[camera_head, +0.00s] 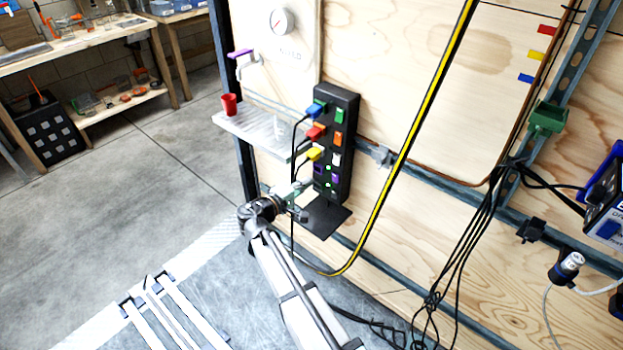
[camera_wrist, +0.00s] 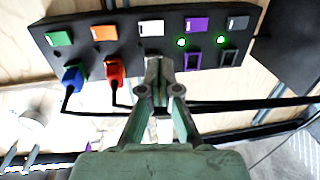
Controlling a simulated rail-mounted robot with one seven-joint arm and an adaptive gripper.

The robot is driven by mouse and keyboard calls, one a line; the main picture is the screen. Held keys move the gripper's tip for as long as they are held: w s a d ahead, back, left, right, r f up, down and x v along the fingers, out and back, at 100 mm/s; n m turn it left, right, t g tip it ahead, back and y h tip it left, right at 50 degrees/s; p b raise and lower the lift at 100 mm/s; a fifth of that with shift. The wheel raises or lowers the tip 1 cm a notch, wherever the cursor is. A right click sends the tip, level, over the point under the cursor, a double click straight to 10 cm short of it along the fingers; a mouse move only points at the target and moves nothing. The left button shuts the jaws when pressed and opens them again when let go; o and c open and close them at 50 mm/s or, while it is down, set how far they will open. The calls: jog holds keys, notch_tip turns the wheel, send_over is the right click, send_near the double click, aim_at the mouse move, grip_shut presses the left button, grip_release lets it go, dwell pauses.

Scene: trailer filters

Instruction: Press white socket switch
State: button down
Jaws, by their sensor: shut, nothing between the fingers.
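The white switch (camera_head: 337,159) is the middle one in the row of coloured switches on a black socket strip (camera_head: 349,100) on the wall. In the wrist view the white switch (camera_wrist: 151,28) shows just above my fingertips. My gripper (camera_wrist: 157,66) is shut and empty, its fingertips overlapping the lower edge of the strip in line with the white switch. I cannot tell whether they touch the strip. In the head view my gripper (camera_head: 306,184) is at the strip's lower left. The yellow plug (camera_head: 314,153) shows there but is hidden behind my fingers in the wrist view.
Orange (camera_wrist: 103,33) and purple (camera_wrist: 197,23) switches flank the white one. Blue (camera_wrist: 73,76) and red (camera_wrist: 115,70) plugs with black cables sit to the left. Green lights glow near the purple and grey (camera_wrist: 238,22) switches. A shelf (camera_head: 228,121) holds a red cup (camera_head: 229,104).

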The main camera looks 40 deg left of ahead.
aim_at(335, 164)
jog(key=w, duration=0.4)
jog(key=w+f+p, duration=0.1)
jog(key=w, duration=0.3)
jog(key=w+p, duration=0.1)
jog(key=w, duration=0.3)
jog(key=shift+w+a+f, duration=0.25)
